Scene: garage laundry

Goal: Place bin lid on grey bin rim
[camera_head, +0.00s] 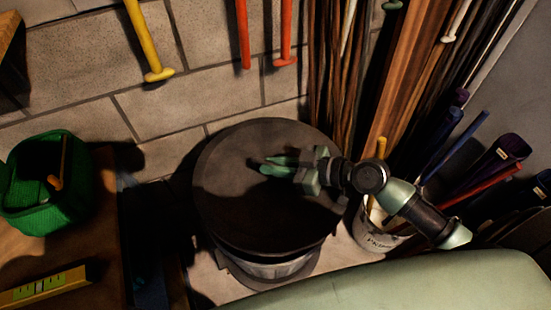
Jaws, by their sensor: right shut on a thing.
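The bin lid (240,215) is a dark, round disc seen from above. It is over the grey bin (275,268), whose ribbed lower side shows below the lid's near edge. The lid hides most of the bin's rim, so I cannot tell whether it rests on the rim or is held just above it. My right gripper (268,168) reaches in from the right and is shut at the middle of the lid, on its handle, which the fingers mostly hide. My left gripper is not in view.
A white bucket (378,243) stands right of the bin, beneath my right arm. Several long boards and poles (405,75) lean behind it. A green basket (40,205) and a yellow level (45,287) are on a wooden surface at left. Tools hang on the block wall.

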